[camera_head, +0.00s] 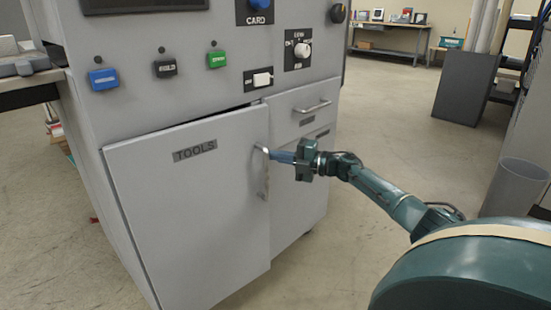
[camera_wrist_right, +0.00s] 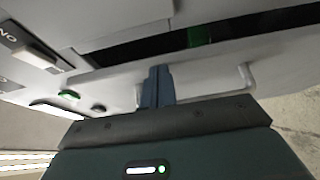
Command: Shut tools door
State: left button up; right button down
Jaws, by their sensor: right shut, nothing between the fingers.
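The tools door (camera_head: 190,225) is a grey panel labelled TOOLS on the lower left front of the machine in the head view. It stands slightly ajar, with a dark gap along its top edge toward the right. Its vertical metal handle (camera_head: 264,180) is near its right edge. My right gripper (camera_head: 273,155) is shut and empty, its blue fingertips at the upper part of this handle; I cannot tell whether they touch. The right wrist view shows the shut fingers (camera_wrist_right: 157,87) in front of the pale panels, below a dark opening. My left gripper is not in view.
A drawer (camera_head: 305,105) with a bar handle is to the right of the door. A control panel with blue (camera_head: 103,79), black and green buttons is above. A grey bin (camera_head: 515,187) stands at the right. The floor between is open.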

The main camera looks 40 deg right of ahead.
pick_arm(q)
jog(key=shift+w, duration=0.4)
pick_arm(e)
jog(key=shift+w, duration=0.6)
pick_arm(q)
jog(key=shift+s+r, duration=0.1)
